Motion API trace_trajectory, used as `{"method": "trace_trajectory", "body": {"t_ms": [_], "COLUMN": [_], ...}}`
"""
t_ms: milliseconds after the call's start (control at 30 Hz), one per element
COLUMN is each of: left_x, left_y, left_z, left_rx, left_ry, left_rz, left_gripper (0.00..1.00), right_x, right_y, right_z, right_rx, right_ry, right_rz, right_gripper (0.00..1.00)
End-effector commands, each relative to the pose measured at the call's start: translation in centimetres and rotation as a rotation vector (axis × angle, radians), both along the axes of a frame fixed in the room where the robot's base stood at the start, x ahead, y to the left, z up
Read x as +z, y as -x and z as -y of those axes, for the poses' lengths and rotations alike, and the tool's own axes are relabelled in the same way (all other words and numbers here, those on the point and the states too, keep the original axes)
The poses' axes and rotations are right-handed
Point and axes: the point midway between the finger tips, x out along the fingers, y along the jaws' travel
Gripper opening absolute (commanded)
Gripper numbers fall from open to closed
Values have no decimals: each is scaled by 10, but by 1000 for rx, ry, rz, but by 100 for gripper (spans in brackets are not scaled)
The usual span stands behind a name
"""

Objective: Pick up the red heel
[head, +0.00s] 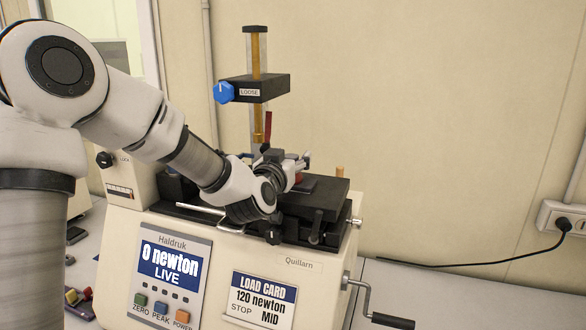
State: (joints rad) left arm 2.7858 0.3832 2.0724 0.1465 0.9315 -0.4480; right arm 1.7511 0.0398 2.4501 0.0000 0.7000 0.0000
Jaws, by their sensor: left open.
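My left arm reaches in from the left over the testing machine (230,262). My left gripper (300,165) is open at the machine's top, in front of the base of the upright column, and its jaws are partly hidden by its own wrist. A slim dark red piece (268,125) stands upright beside the brass rod, just above and behind the gripper; it looks like the red heel, though its lower end is hidden. A small red patch (298,178) also shows close by the gripper; I cannot tell what it belongs to. My right gripper is not in view.
The column carries a black clamp (262,88) marked LOOSE with a blue knob (223,92). A black plate (318,195) tops the machine. A crank handle (392,321) sticks out at right. The table at right is mostly clear.

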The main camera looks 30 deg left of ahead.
Motion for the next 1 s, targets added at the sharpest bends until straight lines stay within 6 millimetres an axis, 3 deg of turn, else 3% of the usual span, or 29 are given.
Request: {"method": "trace_trajectory", "body": {"t_ms": [167,333,367,767,1000], "left_x": [-1,-1,-1,1,23], "left_y": [0,0,0,-1,-10], "left_z": [0,0,0,1,2], "left_rx": [-1,-1,-1,-2,-5], "left_ry": [0,0,0,1,-1], "left_rz": [1,1,1,-2,0], "left_gripper": [63,3,0,0,0], "right_x": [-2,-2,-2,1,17], "right_y": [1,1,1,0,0], "right_z": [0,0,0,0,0], "right_rx": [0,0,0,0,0], "right_ry": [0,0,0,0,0], "right_rz": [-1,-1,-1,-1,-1], "right_gripper": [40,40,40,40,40]}}
